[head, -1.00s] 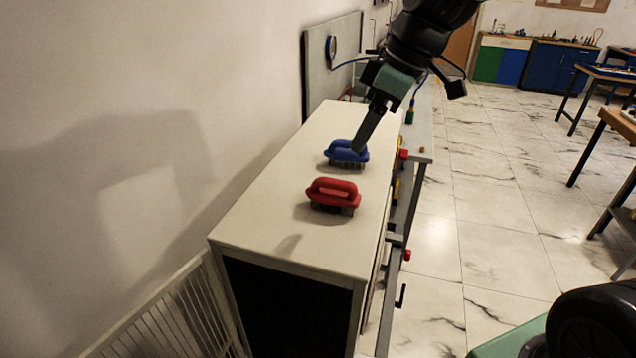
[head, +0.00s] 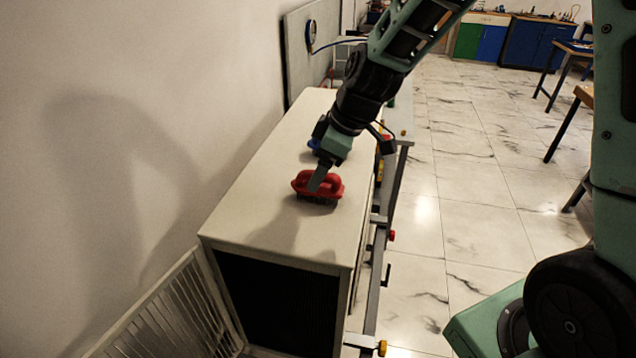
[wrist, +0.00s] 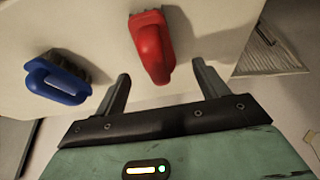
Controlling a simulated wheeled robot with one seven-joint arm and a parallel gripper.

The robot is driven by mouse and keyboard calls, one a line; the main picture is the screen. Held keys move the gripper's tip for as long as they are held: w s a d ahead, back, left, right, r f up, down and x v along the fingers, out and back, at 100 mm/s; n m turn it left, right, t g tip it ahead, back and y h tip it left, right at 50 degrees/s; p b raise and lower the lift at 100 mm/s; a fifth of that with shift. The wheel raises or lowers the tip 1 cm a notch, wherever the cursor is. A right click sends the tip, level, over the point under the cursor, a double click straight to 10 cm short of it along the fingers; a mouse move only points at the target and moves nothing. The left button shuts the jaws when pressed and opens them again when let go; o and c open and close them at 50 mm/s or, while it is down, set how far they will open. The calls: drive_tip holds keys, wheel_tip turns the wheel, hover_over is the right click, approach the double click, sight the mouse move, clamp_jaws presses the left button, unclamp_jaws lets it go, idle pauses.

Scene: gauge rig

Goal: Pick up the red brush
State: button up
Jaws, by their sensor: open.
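The red brush (head: 328,193) stands bristles down on the white cabinet top, with its loop handle up. In the wrist view the red brush (wrist: 151,48) lies ahead of the fingertips, between their lines. My gripper (wrist: 160,72) is open and empty. In the head view my gripper (head: 317,186) overlaps the brush from above; I cannot tell from there whether it touches. The blue brush (wrist: 58,82) stands to the left of the fingers in the wrist view. In the head view the blue brush (head: 313,144) is mostly hidden behind my gripper.
The white cabinet top (head: 270,225) is clear in front of the red brush. A wall runs along its left side. A slatted white rack (head: 165,318) stands at its near left. A metal frame with coloured knobs runs along the right side.

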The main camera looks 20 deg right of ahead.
drive_tip(key=shift+p+x, duration=1.1)
drive_tip(key=shift+x, duration=1.35)
drive_tip(key=shift+d, duration=0.1)
drive_tip(key=c, duration=1.1)
drive_tip(key=shift+c, duration=0.2)
drive_tip(key=shift+w+r, duration=0.1)
wheel_tip(320, 180, up, 10)
drive_tip(key=shift+f+b, duration=0.1)
drive_tip(key=shift+b, duration=1.15)
